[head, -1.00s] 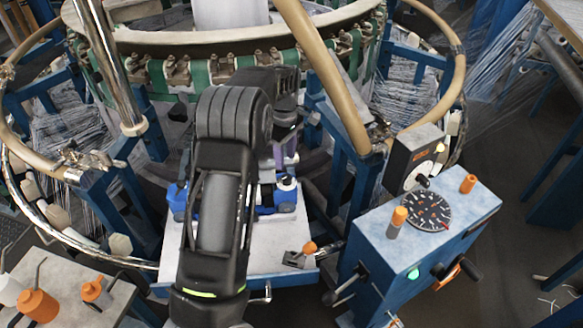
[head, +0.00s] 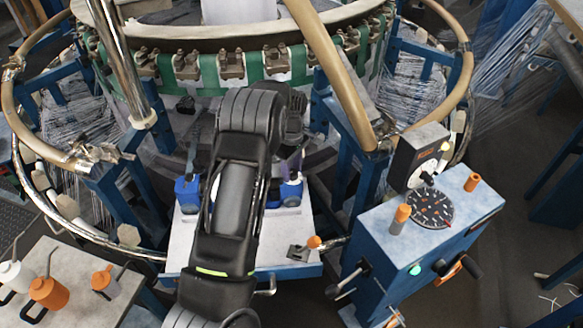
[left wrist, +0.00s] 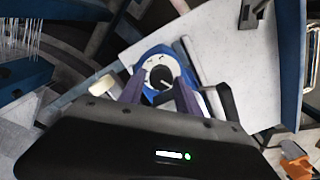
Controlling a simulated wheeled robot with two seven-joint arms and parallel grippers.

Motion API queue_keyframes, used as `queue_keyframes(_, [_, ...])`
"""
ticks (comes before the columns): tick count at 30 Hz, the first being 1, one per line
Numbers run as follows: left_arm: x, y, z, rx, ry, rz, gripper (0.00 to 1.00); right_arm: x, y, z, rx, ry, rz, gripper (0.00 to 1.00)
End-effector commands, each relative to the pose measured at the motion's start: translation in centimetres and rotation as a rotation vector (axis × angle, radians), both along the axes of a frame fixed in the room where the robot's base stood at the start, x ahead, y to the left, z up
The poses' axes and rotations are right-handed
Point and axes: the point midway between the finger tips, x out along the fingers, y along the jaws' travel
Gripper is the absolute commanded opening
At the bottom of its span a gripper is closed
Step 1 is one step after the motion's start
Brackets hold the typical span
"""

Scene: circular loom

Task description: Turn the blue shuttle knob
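The blue shuttle (head: 291,192) lies on a pale board (head: 285,231) in front of the loom; my left arm covers its middle, and its blue left end (head: 188,194) shows beyond the arm. In the left wrist view its round blue part (left wrist: 147,58) has a white disc with a dark centre, which I take as the knob (left wrist: 158,73). My left gripper (head: 291,160) is above the shuttle. Its two purple-grey fingers (left wrist: 160,84) are apart, one on each side of the white disc; whether they touch it I cannot tell. My right gripper is not in view.
A blue control box with a black dial (head: 431,208) and orange knobs stands at right. A small orange-tipped lever (head: 314,242) is on the board's right edge. A side table (head: 85,255) with orange and white cans is at lower left. The loom's green-banded ring (head: 209,74) rises behind.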

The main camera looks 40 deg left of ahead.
Motion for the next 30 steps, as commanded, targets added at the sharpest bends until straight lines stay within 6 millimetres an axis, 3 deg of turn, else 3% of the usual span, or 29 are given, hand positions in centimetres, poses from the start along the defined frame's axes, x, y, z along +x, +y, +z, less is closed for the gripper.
queue_keyframes(5, [0.01,0.0,0.0,0.0,0.0,0.0,0.39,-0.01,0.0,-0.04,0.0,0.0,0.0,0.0])
queue_keyframes(19, [0.02,0.01,0.05,0.0,-0.001,0.0,0.01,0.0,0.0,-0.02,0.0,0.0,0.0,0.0])
queue_keyframes(30, [0.05,0.02,0.03,0.001,-0.001,-0.013,0.0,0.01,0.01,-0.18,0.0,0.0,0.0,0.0])
